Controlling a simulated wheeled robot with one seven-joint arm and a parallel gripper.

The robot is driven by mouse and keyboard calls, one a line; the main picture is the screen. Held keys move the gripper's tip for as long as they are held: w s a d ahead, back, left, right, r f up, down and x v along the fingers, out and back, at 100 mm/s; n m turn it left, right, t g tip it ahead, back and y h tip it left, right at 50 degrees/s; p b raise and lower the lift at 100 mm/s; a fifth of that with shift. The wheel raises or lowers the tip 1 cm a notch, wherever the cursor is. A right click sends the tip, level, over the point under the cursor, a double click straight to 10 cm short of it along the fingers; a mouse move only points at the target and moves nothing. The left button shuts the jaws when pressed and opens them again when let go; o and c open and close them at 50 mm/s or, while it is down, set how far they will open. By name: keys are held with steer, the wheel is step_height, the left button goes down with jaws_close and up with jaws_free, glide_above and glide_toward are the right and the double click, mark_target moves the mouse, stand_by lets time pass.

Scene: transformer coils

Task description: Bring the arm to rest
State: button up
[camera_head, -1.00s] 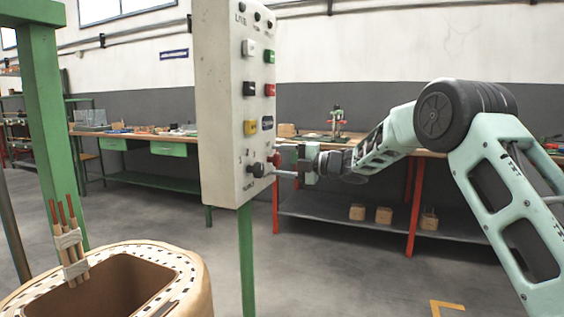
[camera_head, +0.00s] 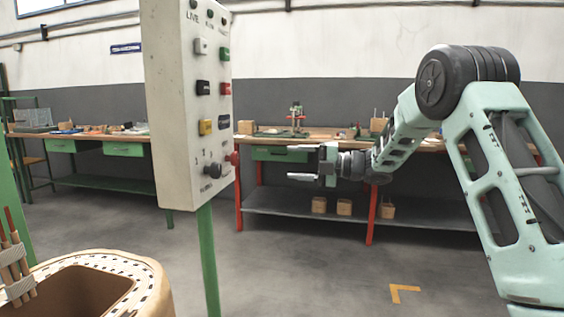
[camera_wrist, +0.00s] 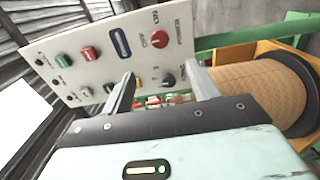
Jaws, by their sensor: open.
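My gripper (camera_head: 303,164) is open and empty in the head view, to the right of the white control panel (camera_head: 180,110) and apart from it. My pale green arm reaches in from the right edge. The panel stands on a green post and carries several coloured buttons, with a black knob (camera_head: 212,170) and a red knob (camera_head: 233,158) near its lower end.
A coil with a tan rim (camera_head: 150,275) stands at the lower left, close to the panel's post. Workbenches with tools (camera_head: 330,145) line the back wall. An orange-wound coil (camera_wrist: 265,90) shows in the wrist view. The floor in front of the benches is clear.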

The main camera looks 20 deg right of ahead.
steer(key=shift+s+d, duration=0.25)
stand_by(0.3)
steer(key=w+a+r+m+t+h, duration=0.1)
steer(key=w+a+m+t+h, duration=0.15)
steer(key=a+m, duration=0.35)
steer(key=s+a+f+m+g+h, duration=0.1)
steer(key=s+a+f+m+h, duration=0.25)
steer(key=s+a+m, duration=0.2)
steer(key=s+a+f+m+g+h, duration=0.2)
steer(key=s+a+f+m+h, duration=0.15)
steer(key=s+a, duration=0.3)
steer(key=s+a+f+m+g+h, duration=0.1)
steer(key=s+f+m+g+h, duration=0.15)
steer(key=s, duration=0.95)
steer(key=s+a+f+m+g+h, duration=0.15)
steer(key=s+f+g, duration=0.25)
steer(key=s, duration=0.7)
steer(key=s+f+m+g+h, duration=0.1)
steer(key=s+f+m+g, duration=0.2)
steer(key=s, duration=0.9)
step_height(320, 180, up, 24)
steer(key=p, duration=2.4)
steer(key=shift+w+r+n+g, duration=0.15)
steer(key=shift+w+n+g, duration=0.15)
steer(key=shift+w, duration=0.1)
steer(key=shift+y, duration=0.25)
